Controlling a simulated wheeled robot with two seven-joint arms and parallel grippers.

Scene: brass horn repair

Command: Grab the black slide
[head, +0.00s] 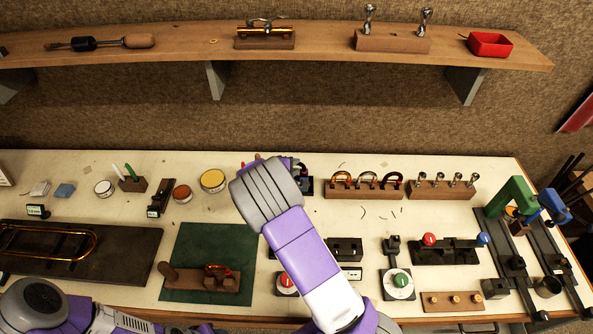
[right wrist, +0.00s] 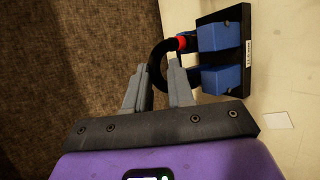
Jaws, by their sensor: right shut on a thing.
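The black slide (right wrist: 160,58) is a curved black tube with a red band, at the top centre of the right wrist view. Its ends meet two blue blocks (right wrist: 220,37) on a black base; I cannot tell how far they sit in them. My right gripper (right wrist: 158,67) is shut on the slide's curved end, one grey finger on each side. In the head view my right forearm covers most of the gripper and slide; part of the black base (head: 308,187) shows beside it. My left arm enters at the lower left, but its gripper is out of view.
A green mat (head: 180,260) lies in front. The wall shelf (head: 190,55) hangs above the bench.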

